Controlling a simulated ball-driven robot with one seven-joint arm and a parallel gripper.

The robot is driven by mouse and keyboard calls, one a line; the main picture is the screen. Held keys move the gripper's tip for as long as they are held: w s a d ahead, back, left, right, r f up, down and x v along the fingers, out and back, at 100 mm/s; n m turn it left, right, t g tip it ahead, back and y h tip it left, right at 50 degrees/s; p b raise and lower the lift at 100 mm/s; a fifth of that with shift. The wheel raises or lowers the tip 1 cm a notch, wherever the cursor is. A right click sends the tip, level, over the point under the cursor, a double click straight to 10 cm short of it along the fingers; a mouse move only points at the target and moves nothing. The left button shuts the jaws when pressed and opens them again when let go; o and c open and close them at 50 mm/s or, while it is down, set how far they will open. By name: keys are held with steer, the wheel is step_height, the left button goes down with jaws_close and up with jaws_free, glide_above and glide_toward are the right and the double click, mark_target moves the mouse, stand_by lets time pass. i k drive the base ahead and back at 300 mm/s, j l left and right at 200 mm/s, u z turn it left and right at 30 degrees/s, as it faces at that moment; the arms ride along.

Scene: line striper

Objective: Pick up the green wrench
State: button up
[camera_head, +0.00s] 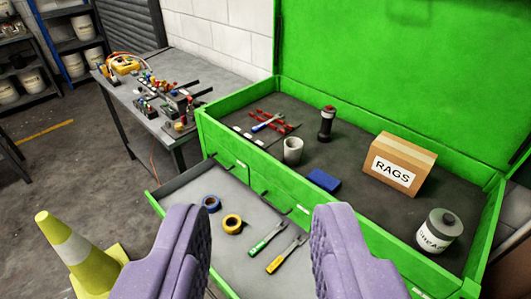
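The green wrench (266,238) has a green handle and a grey metal head pointing up and right. It lies in the open grey-lined drawer (178,190) of the green tool chest. A yellow-handled wrench (285,257) lies just to its right, roughly parallel. My gripper (264,212) has two purple padded fingers spread wide apart with nothing between them. In the picture, both wrenches appear between the fingers, which seem to be above and short of the drawer. The gap to the wrench is hard to judge.
A yellow tape roll (232,223) and blue tape roll (211,203) lie left of the wrenches. The chest's upper tray holds a RAGS box (400,164), a grey cup (292,150), a blue block (323,180) and a canister (440,231). A yellow cone (72,245) stands at left.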

mark_target(257, 248)
steer(key=i+j+z, duration=0.1)
steer(key=i+j, duration=0.15)
steer(key=i+j+z, duration=0.15)
steer(key=j, duration=0.35)
steer(key=i+j+z, duration=0.1)
steer(key=i+j, duration=0.15)
steer(key=j, duration=0.15)
steer(key=i+j+z, duration=0.15)
steer(key=i+j, duration=0.35)
steer(key=i+j+z, duration=0.15)
steer(key=i+j, duration=0.3)
steer(key=j, duration=0.15)
